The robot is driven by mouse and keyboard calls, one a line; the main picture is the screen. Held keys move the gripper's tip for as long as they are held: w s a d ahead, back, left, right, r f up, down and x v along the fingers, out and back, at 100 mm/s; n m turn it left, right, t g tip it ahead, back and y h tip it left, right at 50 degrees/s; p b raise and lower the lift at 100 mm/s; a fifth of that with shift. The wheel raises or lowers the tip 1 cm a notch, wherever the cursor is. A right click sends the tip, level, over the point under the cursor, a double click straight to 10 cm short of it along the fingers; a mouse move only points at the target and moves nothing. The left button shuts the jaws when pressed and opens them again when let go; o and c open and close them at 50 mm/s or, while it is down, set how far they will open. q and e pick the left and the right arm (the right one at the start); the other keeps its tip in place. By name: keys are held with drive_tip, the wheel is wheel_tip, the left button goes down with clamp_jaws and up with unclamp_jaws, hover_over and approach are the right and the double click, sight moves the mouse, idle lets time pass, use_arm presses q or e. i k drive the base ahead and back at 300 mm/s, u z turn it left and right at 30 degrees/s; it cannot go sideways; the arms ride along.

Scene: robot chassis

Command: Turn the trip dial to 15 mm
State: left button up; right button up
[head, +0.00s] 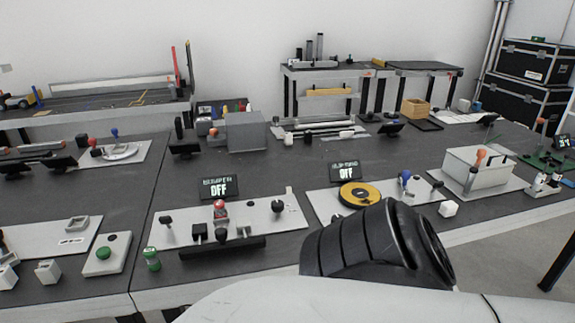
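No marking in view reads as a trip dial or shows 15 mm, so I cannot tell for certain which part is the dial. A yellow ring with a dark centre (360,194) lies on a white plate right of centre, below a small display (346,171) reading OFF. Left of it, a white panel (268,226) carries a red-topped knob (220,208) and several black knobs, with another display (220,188) reading OFF behind it. Neither gripper is in view. A black ribbed part of my arm covers the area in front of the yellow ring.
A white box with an orange-topped lever (480,157) is farther right.

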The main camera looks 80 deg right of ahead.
sight(277, 206)
drive_tip(key=k, duration=0.65)
drive_tip(key=z, duration=0.75)
